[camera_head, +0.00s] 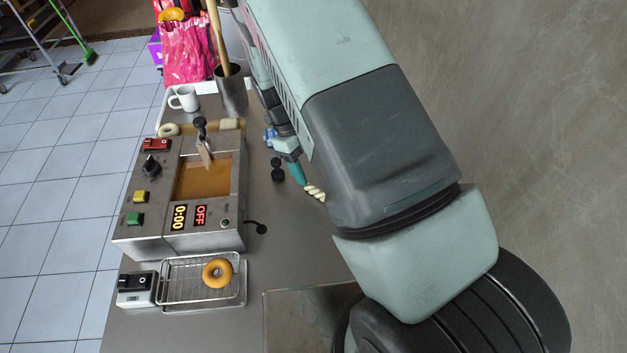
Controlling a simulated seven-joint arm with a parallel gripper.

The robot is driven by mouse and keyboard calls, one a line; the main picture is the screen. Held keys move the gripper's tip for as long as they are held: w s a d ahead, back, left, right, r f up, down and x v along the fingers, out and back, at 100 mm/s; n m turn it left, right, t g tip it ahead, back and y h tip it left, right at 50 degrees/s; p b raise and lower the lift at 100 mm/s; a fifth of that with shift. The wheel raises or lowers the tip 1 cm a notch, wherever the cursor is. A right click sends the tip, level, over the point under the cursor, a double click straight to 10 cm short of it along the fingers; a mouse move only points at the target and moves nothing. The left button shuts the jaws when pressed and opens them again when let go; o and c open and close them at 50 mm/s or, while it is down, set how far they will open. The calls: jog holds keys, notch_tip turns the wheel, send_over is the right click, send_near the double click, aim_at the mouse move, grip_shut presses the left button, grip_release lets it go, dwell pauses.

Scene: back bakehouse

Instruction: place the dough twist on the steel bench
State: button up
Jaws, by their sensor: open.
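The dough twist (314,192) is a short, pale, twisted piece at the edge of my dark forearm. It appears to lie on the steel bench (290,245), though the view does not show clearly whether it touches the surface. My gripper (297,173) is open, with a teal part pointing toward the twist's upper left end. The twist is just beyond the fingertips, and I cannot tell whether they touch it. My arm hides the bench to the right of the twist and part of the gripper.
A fryer (203,240) with amber oil stands left of my gripper. A wire rack (180,281) holds a ring doughnut (217,273). A white mug (185,98) and a steel pot (231,92) stand farther back. Bench between fryer and arm is mostly clear.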

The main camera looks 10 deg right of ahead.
jog(key=s+d+r+n+t+y, duration=0.15)
jog(key=r+n, duration=0.45)
jog(key=r, duration=0.8)
jog(key=s+d+r+n+t+y, duration=0.15)
jog(key=r+n, duration=0.35)
jog(key=r, duration=0.8)
jog(key=s+d+r+n+t, duration=0.1)
jog(key=s+r+n+t, duration=0.2)
jog(key=s+r+n, duration=0.2)
jog(key=s+d+r+n+t, duration=0.2)
jog(key=s+r+n, duration=0.3)
jog(key=s+n, duration=0.6)
jog(key=shift+s+r+n+t, duration=0.3)
jog(key=shift+s+r+t, duration=0.1)
jog(key=shift+s, duration=0.8)
